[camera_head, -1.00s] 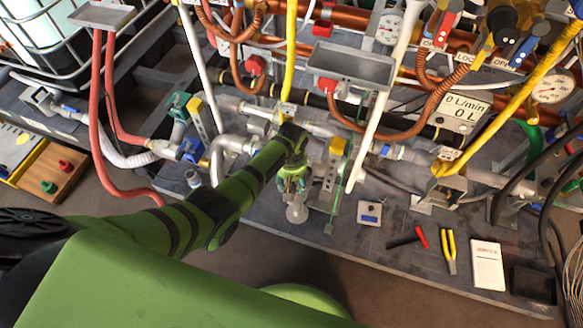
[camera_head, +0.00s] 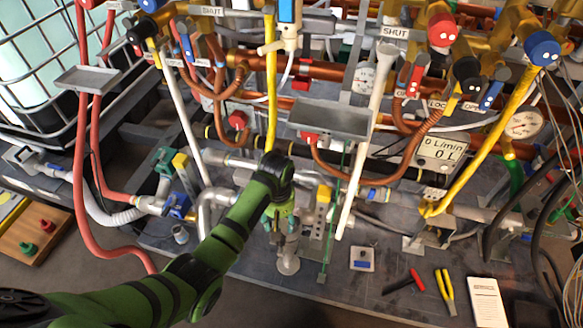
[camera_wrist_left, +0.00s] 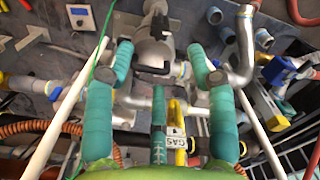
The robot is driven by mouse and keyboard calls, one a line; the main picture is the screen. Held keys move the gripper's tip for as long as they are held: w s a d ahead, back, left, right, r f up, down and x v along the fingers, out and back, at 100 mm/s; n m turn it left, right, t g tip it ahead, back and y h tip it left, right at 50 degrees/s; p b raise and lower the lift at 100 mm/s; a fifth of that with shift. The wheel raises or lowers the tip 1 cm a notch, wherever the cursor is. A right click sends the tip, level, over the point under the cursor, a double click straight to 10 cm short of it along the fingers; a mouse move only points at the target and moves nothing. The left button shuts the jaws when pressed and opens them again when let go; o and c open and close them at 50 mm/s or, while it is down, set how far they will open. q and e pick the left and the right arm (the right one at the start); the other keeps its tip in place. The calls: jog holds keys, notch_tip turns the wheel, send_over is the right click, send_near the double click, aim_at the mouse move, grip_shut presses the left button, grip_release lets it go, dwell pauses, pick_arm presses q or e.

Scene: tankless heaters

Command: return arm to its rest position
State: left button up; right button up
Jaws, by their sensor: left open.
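My left arm comes in from the lower left in the head view, its green and black links reaching over the grey bench. My left gripper (camera_head: 281,222) points down over the bench, in front of the pipework. In the left wrist view its two teal fingers (camera_wrist_left: 162,58) are apart, with nothing clamped between them. A grey metal fitting (camera_wrist_left: 153,48) shows beyond and between the fingertips; a grey fitting also stands just below the gripper in the head view (camera_head: 288,262). I cannot tell whether the fingers touch it. My right gripper is not in view.
Copper pipes, valves and a grey tray (camera_head: 330,120) crowd the space behind the gripper. A white pipe (camera_head: 362,150) and a yellow pipe (camera_head: 271,90) rise close by. Pliers (camera_head: 445,290), a red-handled tool (camera_head: 405,283) and a white booklet (camera_head: 486,303) lie at front right.

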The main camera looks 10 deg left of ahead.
pick_arm(q)
jog(key=s+a+f+m+t, duration=0.15)
jog(key=s+m, duration=0.35)
jog(key=s, duration=0.6)
jog(key=s+a+r+m+t, duration=0.2)
jog(key=s+a+r+m, duration=0.25)
jog(key=s+r, duration=0.55)
jog(key=s+f+g+p, duration=0.1)
jog(key=s+f+p, duration=0.1)
jog(key=f, duration=0.8)
jog(key=s+f+p, duration=0.2)
jog(key=f, duration=0.8)
jog(key=s+a+f+p, duration=0.1)
jog(key=s+f+p, duration=0.1)
jog(key=s+f, duration=0.3)
jog(key=s+a+f+g+p, duration=0.1)
jog(key=s+f+p, duration=0.1)
jog(key=s+f, duration=0.4)
jog(key=s+m, duration=0.1)
jog(key=s, duration=0.3)
jog(key=shift+s+a, duration=0.15)
jog(key=shift+s, duration=0.1)
